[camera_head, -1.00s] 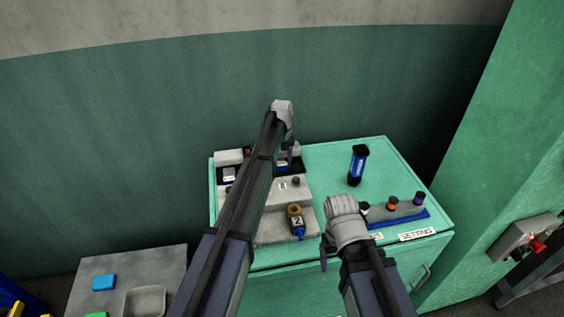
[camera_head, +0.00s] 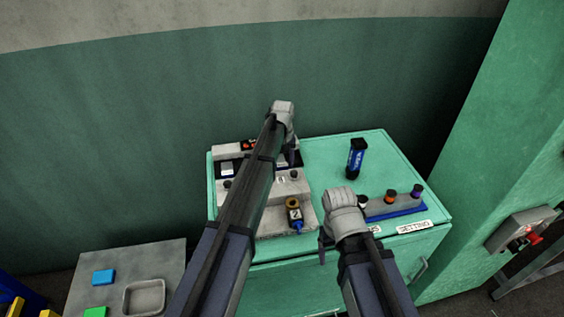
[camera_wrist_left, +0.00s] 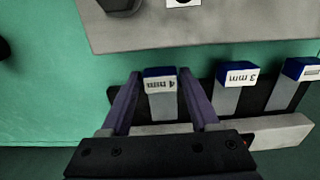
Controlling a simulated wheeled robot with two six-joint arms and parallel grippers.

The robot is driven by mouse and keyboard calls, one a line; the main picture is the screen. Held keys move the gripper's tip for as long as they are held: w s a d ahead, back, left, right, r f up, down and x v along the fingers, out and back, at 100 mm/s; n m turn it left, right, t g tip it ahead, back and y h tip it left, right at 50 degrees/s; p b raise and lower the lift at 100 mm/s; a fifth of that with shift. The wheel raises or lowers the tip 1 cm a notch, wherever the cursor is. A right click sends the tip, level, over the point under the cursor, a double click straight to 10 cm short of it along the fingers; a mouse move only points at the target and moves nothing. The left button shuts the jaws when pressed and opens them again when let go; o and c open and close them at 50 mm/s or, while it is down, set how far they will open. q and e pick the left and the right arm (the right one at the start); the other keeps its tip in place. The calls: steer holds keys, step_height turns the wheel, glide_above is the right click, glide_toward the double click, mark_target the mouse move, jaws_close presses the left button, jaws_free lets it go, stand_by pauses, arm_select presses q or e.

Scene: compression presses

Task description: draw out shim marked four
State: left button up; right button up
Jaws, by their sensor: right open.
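The shim marked 4 mm (camera_wrist_left: 160,84), a grey strip with a blue top and white label, stands in a dark rack (camera_wrist_left: 198,108) in the left wrist view. My left gripper (camera_wrist_left: 160,76) is open, its fingers on either side of this shim with narrow gaps visible. In the head view my left gripper (camera_head: 290,156) is over the back of the green cabinet, and its arm hides much of the rack. A shim marked 3 mm (camera_wrist_left: 237,76) stands beside it to the right. My right gripper (camera_head: 323,248) is open and empty at the cabinet's front edge.
A blue and black cylinder (camera_head: 356,158) stands on the green cabinet top (camera_head: 328,161). A blue-based rack (camera_head: 397,211) holds several capped pieces at right. A grey side table (camera_head: 132,257) is at lower left.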

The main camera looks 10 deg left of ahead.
mark_target(282, 166)
arm_select(q)
steer(key=o, duration=0.3)
steer(key=shift+r, duration=0.1)
step_height(282, 166, up, 8)
steer(key=p, duration=0.8)
steer(key=shift+f, duration=0.3)
step_height(282, 166, down, 8)
steer(key=b, duration=0.8)
steer(key=shift+w, duration=0.1)
steer(key=shift+w+a+r, duration=0.2)
steer(key=shift+w+a, duration=0.05)
steer(key=shift+w, duration=0.2)
steer(key=shift+s+d, duration=0.1)
steer(key=shift+s, duration=0.1)
